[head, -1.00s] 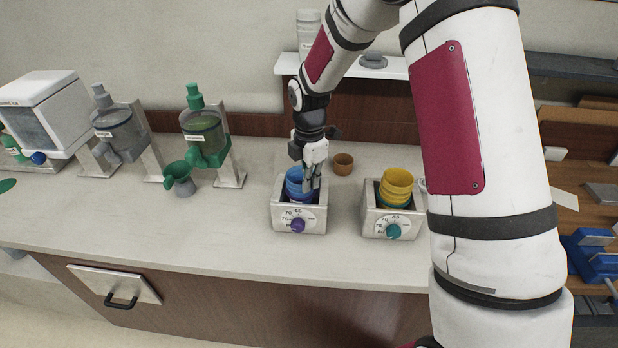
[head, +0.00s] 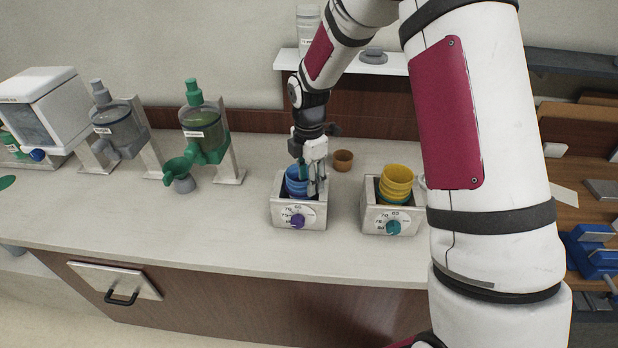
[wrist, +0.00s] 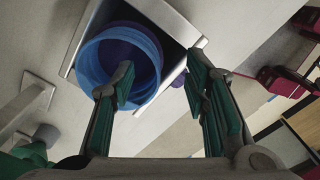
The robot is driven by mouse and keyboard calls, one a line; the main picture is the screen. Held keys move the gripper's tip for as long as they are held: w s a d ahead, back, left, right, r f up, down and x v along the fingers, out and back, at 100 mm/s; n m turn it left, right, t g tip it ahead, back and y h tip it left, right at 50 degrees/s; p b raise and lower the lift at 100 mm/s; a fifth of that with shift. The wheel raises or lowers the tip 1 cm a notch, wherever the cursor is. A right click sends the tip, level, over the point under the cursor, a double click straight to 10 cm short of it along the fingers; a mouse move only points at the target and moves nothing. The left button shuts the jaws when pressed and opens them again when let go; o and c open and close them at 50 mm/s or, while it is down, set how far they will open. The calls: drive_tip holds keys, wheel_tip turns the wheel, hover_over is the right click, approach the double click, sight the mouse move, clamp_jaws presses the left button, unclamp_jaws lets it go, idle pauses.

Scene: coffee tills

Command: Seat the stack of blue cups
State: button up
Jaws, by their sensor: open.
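The stack of blue cups (head: 296,182) sits in the left metal warmer box (head: 299,215), which has a purple knob. In the wrist view the stack (wrist: 92,62) opens toward the camera, with a darker purple-blue inside. The stack stands toward one side of the box opening. My gripper (head: 317,188) is at the right side of the stack, low over the box. In the wrist view my gripper (wrist: 162,90) is open, one finger overlapping the cup rim and the other outside the box wall. Whether a finger touches the cups cannot be told.
A second warmer box (head: 392,220) with a teal knob holds yellow and green cups (head: 396,182) to the right. A small brown cup (head: 343,160) stands behind. Green (head: 203,130) and grey (head: 116,130) dispensers stand left. The counter front is clear.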

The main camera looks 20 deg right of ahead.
drive_tip(key=shift+r+p, duration=0.7)
drive_tip(key=shift+r, duration=3.25)
